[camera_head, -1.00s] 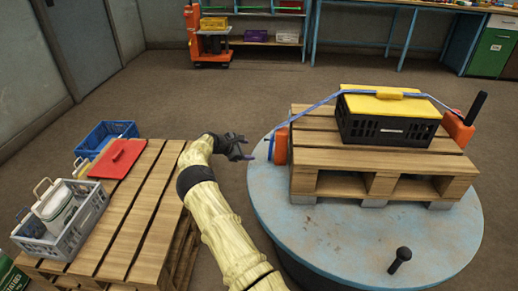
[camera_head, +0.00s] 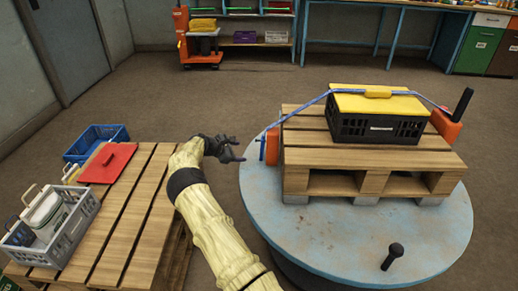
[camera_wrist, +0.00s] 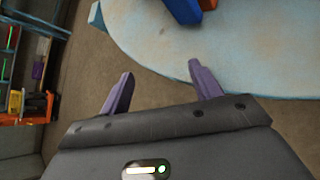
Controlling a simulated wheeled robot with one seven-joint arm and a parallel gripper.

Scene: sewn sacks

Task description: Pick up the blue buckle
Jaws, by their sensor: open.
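The blue buckle (camera_head: 263,149) hangs at the left end of a blue strap (camera_head: 305,110), beside an orange block (camera_head: 272,147) at the pallet's left side. In the wrist view a blue piece (camera_wrist: 183,10) with orange beside it shows at the top edge, partly cut off; it looks like the buckle. My gripper (camera_head: 240,150) is just left of the buckle in the head view, apart from it. In the wrist view its two purple fingers (camera_wrist: 160,88) are spread, with nothing between them.
The strap crosses a black crate (camera_head: 375,128) with a yellow lid, on a wooden pallet (camera_head: 300,160) atop a round blue table (camera_head: 320,225). A black knob (camera_head: 395,252) stands at its front. A slatted pallet (camera_head: 125,220) at left bears a grey crate (camera_head: 75,235).

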